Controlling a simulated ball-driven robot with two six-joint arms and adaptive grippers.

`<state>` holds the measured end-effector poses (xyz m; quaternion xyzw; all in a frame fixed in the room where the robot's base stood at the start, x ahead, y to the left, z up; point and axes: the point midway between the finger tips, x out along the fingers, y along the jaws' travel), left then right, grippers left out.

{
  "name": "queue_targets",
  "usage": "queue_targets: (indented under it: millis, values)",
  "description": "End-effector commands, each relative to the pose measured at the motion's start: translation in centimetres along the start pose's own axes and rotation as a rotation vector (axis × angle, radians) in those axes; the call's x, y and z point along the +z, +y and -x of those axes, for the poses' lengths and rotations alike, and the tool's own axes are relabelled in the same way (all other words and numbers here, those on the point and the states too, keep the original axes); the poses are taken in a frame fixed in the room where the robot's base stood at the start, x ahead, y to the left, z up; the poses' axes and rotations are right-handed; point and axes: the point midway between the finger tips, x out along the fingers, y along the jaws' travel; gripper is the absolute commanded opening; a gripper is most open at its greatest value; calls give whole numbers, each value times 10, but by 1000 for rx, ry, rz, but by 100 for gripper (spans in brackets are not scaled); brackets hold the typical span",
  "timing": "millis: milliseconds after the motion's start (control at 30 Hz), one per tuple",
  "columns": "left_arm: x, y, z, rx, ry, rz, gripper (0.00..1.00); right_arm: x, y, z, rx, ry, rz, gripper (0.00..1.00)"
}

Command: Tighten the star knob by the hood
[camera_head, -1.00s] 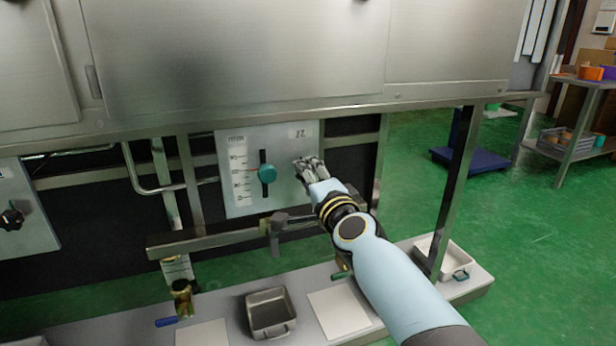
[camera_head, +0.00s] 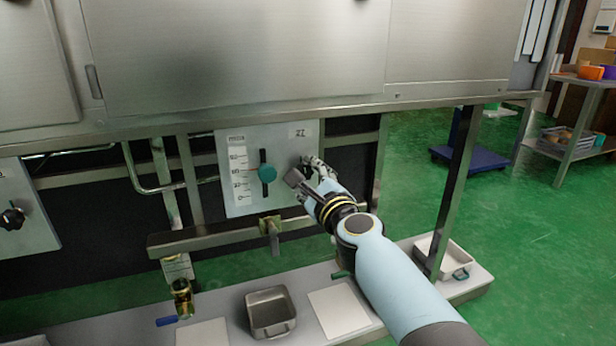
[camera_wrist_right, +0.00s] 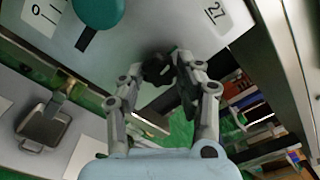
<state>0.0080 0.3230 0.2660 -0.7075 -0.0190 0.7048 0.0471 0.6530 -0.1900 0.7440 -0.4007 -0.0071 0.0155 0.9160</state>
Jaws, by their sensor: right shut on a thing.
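A black star knob (camera_wrist_right: 157,68) sits on the pale panel (camera_head: 240,203) under the steel hood (camera_head: 240,60), near the label 27. In the head view it is mostly hidden behind my right gripper (camera_head: 308,172). In the right wrist view, my right gripper (camera_wrist_right: 168,72) has its fingertips closed around the knob. The panel also carries a teal round knob (camera_head: 267,173) on a dark vertical slot beside a printed scale, left of the gripper. My left gripper is not in view.
Another black star knob (camera_head: 12,217) is on a panel at the far left. A metal pan (camera_head: 271,313) stands on the low shelf. A steel post (camera_head: 455,190) stands to the right.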

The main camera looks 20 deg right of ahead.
Motion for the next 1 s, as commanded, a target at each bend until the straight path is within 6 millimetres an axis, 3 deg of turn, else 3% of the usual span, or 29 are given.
queue_targets:
  millis: [333,867,900,1000]
  values:
    - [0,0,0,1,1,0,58,-2,2,1,3,3,-142,3]
    - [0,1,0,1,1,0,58,-2,3,1,4,4,-168,3]
    - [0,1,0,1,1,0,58,-2,3,1,4,4,-168,36]
    - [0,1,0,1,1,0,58,-2,2,1,3,3,-167,49]
